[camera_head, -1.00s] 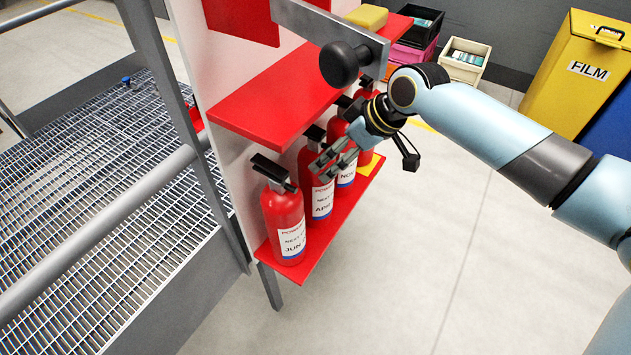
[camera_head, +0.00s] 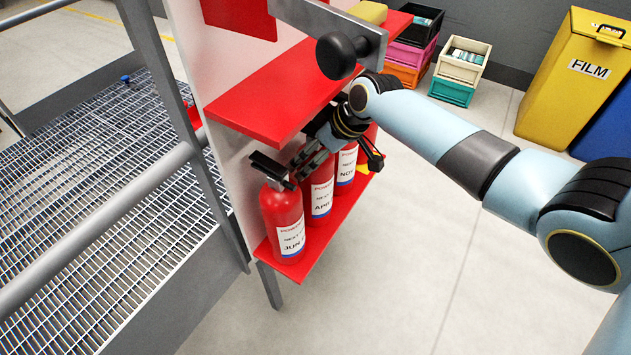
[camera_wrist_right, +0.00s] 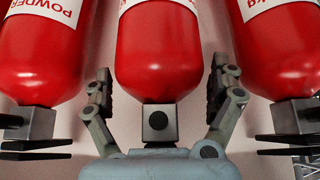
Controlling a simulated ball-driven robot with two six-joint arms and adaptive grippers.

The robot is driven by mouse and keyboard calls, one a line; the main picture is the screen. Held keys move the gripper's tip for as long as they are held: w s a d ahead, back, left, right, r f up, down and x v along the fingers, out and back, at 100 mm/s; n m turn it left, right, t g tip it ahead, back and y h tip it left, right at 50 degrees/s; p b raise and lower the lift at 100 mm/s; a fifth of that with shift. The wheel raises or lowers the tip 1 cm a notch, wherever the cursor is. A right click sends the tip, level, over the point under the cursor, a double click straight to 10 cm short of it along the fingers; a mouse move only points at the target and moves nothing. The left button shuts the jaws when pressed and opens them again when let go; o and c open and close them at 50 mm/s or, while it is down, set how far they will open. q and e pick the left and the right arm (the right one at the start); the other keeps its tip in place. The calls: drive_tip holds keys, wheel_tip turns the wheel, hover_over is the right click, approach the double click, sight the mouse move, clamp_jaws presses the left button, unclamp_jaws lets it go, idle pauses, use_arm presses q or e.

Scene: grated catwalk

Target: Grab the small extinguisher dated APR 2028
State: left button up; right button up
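The small red extinguisher labelled APR (camera_head: 320,190) stands upright on the lower red shelf (camera_head: 318,252), between the one labelled JUN (camera_head: 283,218) and the one labelled NOV (camera_head: 346,166). Its year cannot be read, and my gripper hides its top. My right gripper (camera_head: 312,160) is at its upper part. In the right wrist view, which is upside down, the open fingers of this gripper (camera_wrist_right: 162,75) straddle the neck end of the middle extinguisher (camera_wrist_right: 156,50), with a gap on both sides. This appears to be the APR one. My left gripper is not in view.
An upper red shelf (camera_head: 275,105) overhangs the extinguishers, with a grey bar and black knob (camera_head: 336,56) above. Neighbouring extinguishers stand close on both sides. A grey railing (camera_head: 100,225) and grating lie left. Open floor lies right, before crates (camera_head: 462,65) and a yellow FILM bin (camera_head: 575,75).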

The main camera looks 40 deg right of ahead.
drive_tip(key=c, duration=1.4)
drive_tip(key=shift+w+r, duration=0.15)
drive_tip(key=shift+w, duration=0.05)
drive_tip(key=shift+r, duration=0.1)
